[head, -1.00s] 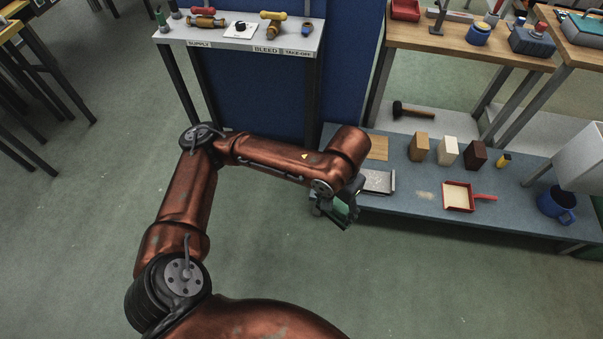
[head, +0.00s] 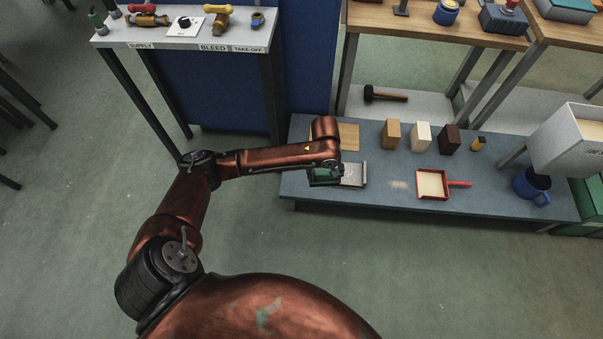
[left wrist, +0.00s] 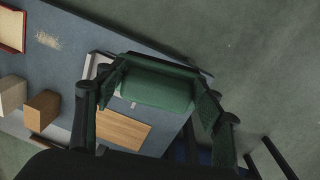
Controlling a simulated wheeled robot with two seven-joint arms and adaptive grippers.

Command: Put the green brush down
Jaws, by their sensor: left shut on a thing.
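My left gripper (head: 326,172) is shut on the green brush (left wrist: 155,92), which lies crosswise between its fingers in the left wrist view. In the head view the brush (head: 321,177) is small and partly hidden by the gripper. The gripper is over the left end of the low blue-grey bench (head: 390,205), just left of a grey metal pan (head: 354,177). In the left wrist view the brush covers part of that pan; I cannot tell whether it touches anything below. My right gripper is out of view.
A wooden board (head: 349,137) lies behind the pan. Blocks in tan (head: 391,134), cream (head: 420,136) and dark brown (head: 448,139) stand along the bench. A red tray (head: 431,184) and blue mug (head: 530,186) are farther right.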

